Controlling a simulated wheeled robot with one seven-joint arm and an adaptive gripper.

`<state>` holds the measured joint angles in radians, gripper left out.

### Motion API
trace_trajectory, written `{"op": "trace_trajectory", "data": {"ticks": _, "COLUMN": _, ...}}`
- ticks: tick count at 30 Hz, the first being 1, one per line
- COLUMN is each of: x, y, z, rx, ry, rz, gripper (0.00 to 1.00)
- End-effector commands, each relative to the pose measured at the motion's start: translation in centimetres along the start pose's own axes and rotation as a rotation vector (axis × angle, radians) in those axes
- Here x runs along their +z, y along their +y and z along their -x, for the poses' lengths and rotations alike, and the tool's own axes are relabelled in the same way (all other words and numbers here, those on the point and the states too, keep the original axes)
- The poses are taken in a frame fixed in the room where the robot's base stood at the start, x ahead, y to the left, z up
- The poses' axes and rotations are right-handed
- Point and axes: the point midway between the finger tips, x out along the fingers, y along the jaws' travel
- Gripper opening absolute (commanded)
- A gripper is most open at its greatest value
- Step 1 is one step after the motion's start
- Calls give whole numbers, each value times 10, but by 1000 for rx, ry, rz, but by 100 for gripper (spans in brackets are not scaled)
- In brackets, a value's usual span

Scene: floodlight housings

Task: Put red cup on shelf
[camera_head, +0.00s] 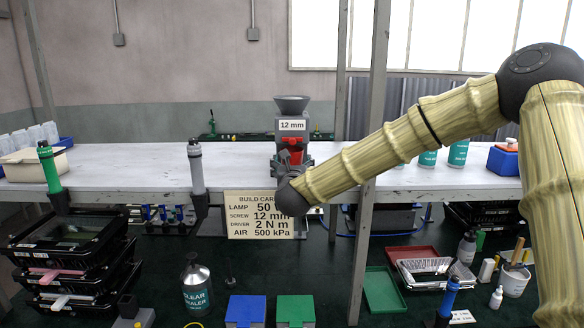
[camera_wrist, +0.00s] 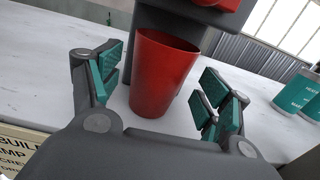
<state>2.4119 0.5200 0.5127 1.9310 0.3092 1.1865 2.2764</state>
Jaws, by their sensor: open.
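The red cup (camera_wrist: 163,74) stands upright in the wrist view, between the teal-padded fingers of my gripper (camera_wrist: 162,88). The fingers are open, with a visible gap on each side of the cup. The cup is on the white shelf (camera_wrist: 40,85), right in front of a grey dispenser (camera_wrist: 146,18). In the head view my gripper (camera_head: 290,163) is in front of the dispenser (camera_head: 291,108), which is labelled 12 mm. A red part (camera_head: 292,143) shows on the dispenser there.
A build card (camera_head: 258,215) hangs at the shelf (camera_head: 120,160) front edge. Teal bottles (camera_head: 458,153) stand right on the shelf, partly behind my arm. A grey driver (camera_head: 196,165) and a green driver (camera_head: 48,168) sit in holders at the front edge. The shelf between them is clear.

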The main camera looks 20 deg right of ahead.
Motion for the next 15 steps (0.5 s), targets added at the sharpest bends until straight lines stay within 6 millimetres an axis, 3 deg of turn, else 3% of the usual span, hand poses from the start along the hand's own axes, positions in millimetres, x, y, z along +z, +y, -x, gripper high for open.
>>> {"op": "trace_trajectory", "data": {"ticks": 9, "x": -4, "y": 0, "z": 53, "rx": 1, "ry": -1, "rz": -3, "gripper": 77}}
{"op": "trace_trajectory", "data": {"ticks": 15, "x": -2, "y": 0, "z": 78, "rx": 1, "ry": 0, "rz": -2, "gripper": 77}}
